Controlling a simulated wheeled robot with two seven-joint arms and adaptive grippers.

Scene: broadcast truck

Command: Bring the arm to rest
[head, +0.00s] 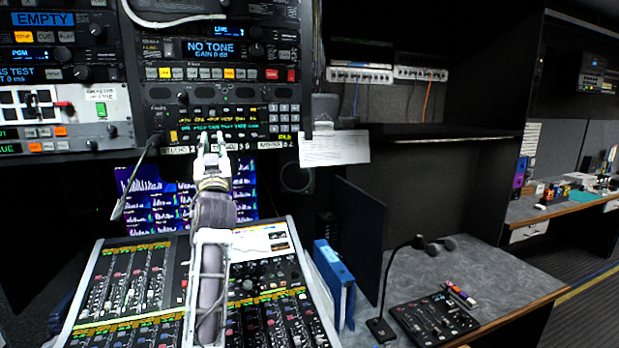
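My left arm reaches up from the bottom of the head view, over a large mixing desk (130,285). My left gripper (212,142) is in front of the lower part of the rack panel (217,90) with its buttons and displays. Its two pale fingertips are apart, with nothing seen between them. Whether the fingertips touch the panel I cannot tell. The arm and gripper hide part of the screen (150,205) and of the desk. My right gripper is not in view.
A blue binder (333,285) stands right of the desk, beside a dark upright panel (360,240). A gooseneck microphone (382,328) and a small control box (433,318) are on the grey counter (490,275). A paper sheet (334,148) hangs right of the rack.

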